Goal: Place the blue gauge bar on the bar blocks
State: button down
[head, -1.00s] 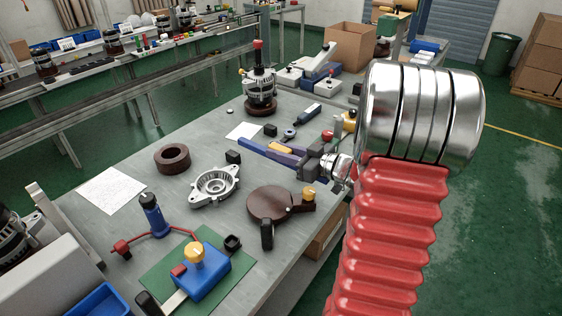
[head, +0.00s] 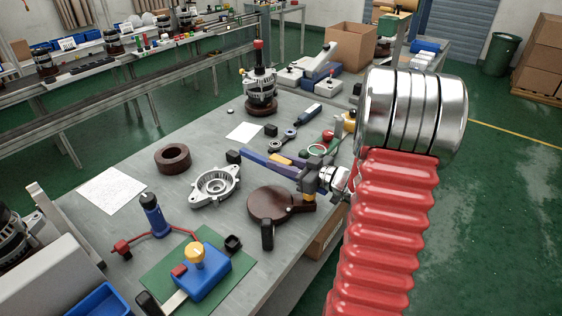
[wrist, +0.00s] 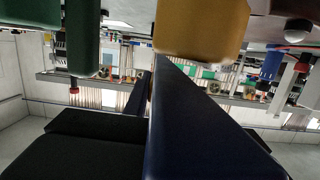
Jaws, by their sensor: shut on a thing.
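The blue gauge bar (head: 262,162) is long and slim and extends leftward from my gripper (head: 303,168) in the head view, over the right part of the bench. A yellow piece (head: 281,158) shows beside it. My gripper is shut on the bar near its right end. In the wrist view a large dark blue surface (wrist: 190,130), which looks like the bar, runs up the middle. Two small black blocks, one by the bar's left end (head: 233,156) and one farther back (head: 271,129), may be the bar blocks. I cannot tell whether the bar touches either one.
A grey alternator housing (head: 215,186), a brown disc (head: 270,204) and a brown ring (head: 172,159) lie in front of and left of the bar. A metal link part (head: 284,141) lies behind it. An assembled alternator (head: 261,92) stands farther back. Bare bench shows around the white sheet (head: 243,132).

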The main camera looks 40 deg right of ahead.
jog(key=shift+f, duration=0.35)
jog(key=c, duration=1.5)
grip_release()
jog(key=shift+r, duration=0.4)
jog(key=shift+s+d+r, duration=0.1)
jog(key=shift+s+r, duration=0.1)
jog(key=shift+r, duration=0.05)
jog(key=v, duration=1.1)
jog(key=shift+s+d, duration=0.1)
jog(key=shift+s, duration=0.15)
